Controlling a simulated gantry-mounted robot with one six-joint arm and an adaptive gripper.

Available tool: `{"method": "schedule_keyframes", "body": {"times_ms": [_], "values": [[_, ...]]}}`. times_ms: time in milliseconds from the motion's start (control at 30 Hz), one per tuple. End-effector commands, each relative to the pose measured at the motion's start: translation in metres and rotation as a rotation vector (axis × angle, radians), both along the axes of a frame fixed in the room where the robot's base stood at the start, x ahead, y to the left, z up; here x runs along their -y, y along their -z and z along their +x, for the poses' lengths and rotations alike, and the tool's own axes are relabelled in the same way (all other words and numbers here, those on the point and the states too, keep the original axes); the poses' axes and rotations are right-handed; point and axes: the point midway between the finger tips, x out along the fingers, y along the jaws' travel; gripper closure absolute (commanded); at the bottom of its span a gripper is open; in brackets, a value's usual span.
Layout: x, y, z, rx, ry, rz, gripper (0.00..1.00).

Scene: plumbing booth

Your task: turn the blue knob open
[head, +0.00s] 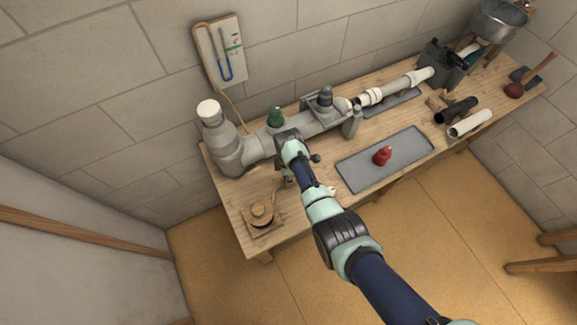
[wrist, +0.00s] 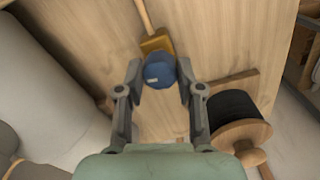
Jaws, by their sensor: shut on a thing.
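The blue knob (wrist: 159,72) shows in the wrist view between the two fingertips of my gripper (wrist: 159,76). My gripper is shut on it, with one finger at each side. A brass-coloured fitting (wrist: 156,42) sits right behind the knob, and a thin tan pipe (wrist: 145,14) runs up from it. In the head view my gripper (head: 287,176) is low over the left part of the wooden bench (head: 236,205). The knob cannot be made out there, as my arm and gripper cover that spot.
A grey pipe (head: 258,148) with a green cap (head: 276,116) runs behind my gripper. A wooden spool (head: 262,211) stands front left; a spool with black winding (wrist: 233,108) is close to the right finger.

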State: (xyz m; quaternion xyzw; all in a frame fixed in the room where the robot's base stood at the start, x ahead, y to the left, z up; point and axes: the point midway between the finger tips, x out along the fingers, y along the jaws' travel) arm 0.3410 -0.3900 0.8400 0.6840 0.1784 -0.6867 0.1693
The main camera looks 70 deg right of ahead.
Motion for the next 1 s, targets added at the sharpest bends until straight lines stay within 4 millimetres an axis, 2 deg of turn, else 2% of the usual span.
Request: {"method": "schedule_keyframes", "body": {"times_ms": [400, 933, 967, 1000], "values": [[-0.0001, -0.0004, 0.0005, 0.000, -0.173, 0.000, 0.98], [0.0000, -0.0004, 0.0006, 0.000, -0.193, 0.000, 0.98], [0.0000, -0.0004, 0.0006, 0.000, -0.193, 0.000, 0.58], [-0.0001, -0.0004, 0.0005, 0.000, -0.193, 0.000, 0.52]]}}
